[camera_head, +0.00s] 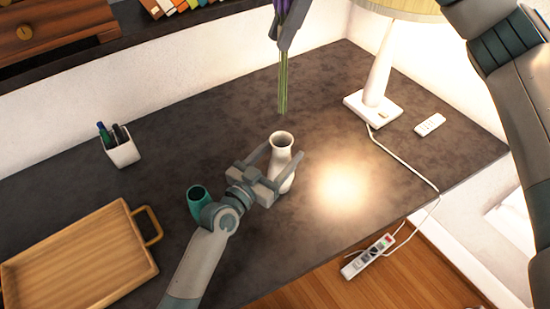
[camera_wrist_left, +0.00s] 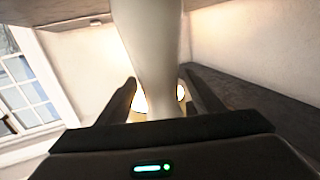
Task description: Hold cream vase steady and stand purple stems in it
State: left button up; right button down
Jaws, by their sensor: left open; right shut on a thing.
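The cream vase (camera_head: 281,140) stands upright on the dark tabletop, and its pale body also shows in the left wrist view (camera_wrist_left: 150,45). My left gripper (camera_head: 283,153) is open, with one finger on each side of the vase; I cannot tell whether either finger touches it. My right gripper (camera_head: 291,24) is at the top of the head view, shut on the purple stems (camera_head: 283,88). Their green lower ends hang straight down, above the vase mouth in the picture and apart from it. The purple tops are mostly cut off by the frame.
A wooden tray (camera_head: 135,275) and a white pen holder (camera_head: 124,153) are to the left. A lamp (camera_head: 377,75), its cord and a remote (camera_head: 430,125) are on the right. A power strip (camera_head: 368,257) lies below the table edge.

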aim_at(283, 87)
pick_arm(q)
jog(key=shift+x, duration=2)
jog(key=c, duration=1.5)
pick_arm(e)
jog(key=shift+f, duration=6.5)
